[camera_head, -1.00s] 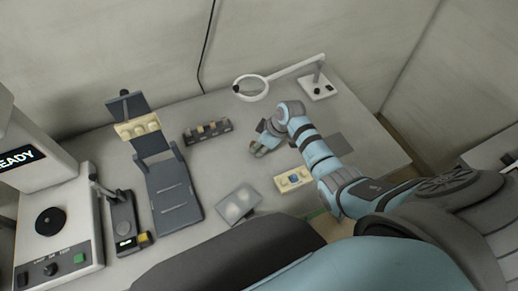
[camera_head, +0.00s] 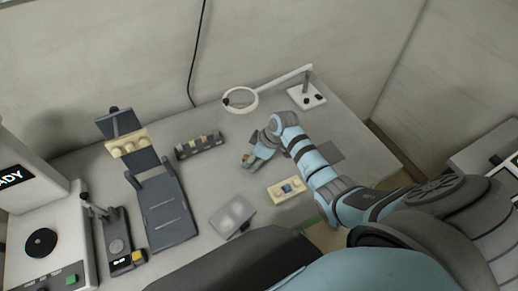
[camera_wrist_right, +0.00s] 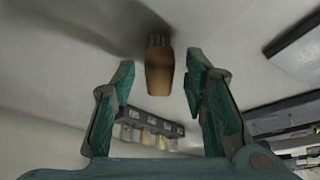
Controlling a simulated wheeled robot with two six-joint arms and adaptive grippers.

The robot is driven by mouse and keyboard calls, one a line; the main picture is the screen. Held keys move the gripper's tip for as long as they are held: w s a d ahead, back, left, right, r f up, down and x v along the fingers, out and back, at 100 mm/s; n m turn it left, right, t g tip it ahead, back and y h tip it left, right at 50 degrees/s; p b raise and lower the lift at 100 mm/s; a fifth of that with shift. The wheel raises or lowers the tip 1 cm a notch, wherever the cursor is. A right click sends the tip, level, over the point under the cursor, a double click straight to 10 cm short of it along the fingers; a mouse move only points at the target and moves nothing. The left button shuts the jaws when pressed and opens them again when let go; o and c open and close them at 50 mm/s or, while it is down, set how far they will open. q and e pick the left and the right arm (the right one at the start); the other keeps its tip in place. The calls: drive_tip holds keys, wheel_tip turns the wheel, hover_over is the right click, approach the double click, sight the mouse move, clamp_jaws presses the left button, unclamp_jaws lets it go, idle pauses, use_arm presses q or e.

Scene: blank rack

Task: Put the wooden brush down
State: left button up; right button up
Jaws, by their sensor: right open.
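The wooden brush (camera_wrist_right: 159,72) shows in the right wrist view, a brown wooden body with its bristle end toward the top of the picture. It lies between and just beyond my right gripper's (camera_wrist_right: 160,80) two green-padded fingers, with clear gaps on both sides. The fingers are spread and do not touch it. Whether the brush rests fully on the table is hard to tell. In the head view my right gripper (camera_head: 250,161) is low over the middle of the table; the brush is too small there to make out. My left gripper is out of view.
A dark rack (camera_head: 200,147) with several small pieces stands left of the gripper. A cream block with a blue piece (camera_head: 287,189) and a pale plate (camera_head: 232,216) lie nearer. A ring magnifier (camera_head: 241,99) stands behind. A dark stand (camera_head: 168,210) is farther left.

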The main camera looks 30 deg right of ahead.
drive_tip(key=p+v, duration=0.2)
drive_tip(key=v, duration=0.8)
drive_tip(key=shift+s+r, duration=0.15)
drive_tip(key=shift+r, duration=0.2)
